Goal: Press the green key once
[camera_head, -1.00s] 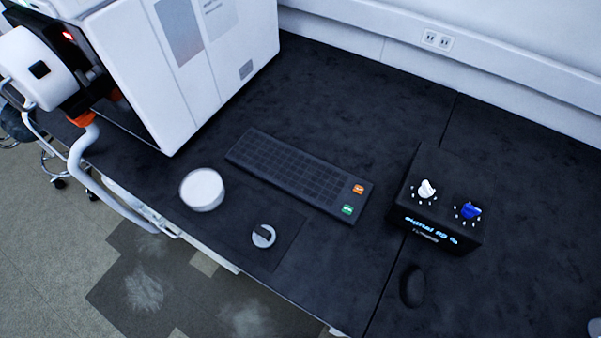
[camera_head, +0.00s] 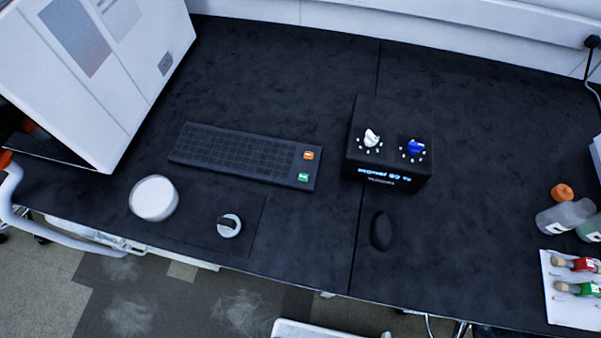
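The green key (camera_head: 303,177) is a small green button with a white mark. It sits at the near right corner of a flat black keyboard (camera_head: 240,153) lying on the dark bench. An orange key (camera_head: 308,155) is just behind it on the same keyboard. Nothing covers the green key. I cannot make out my gripper in this view, so its distance from the key does not show.
A black control box (camera_head: 390,178) with a white and a blue knob stands right of the keyboard. A black mouse (camera_head: 381,231), a white round container (camera_head: 153,198) and a grey dial (camera_head: 229,226) lie nearer the front. Bottles (camera_head: 565,216) and a white tray (camera_head: 571,308) are at right.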

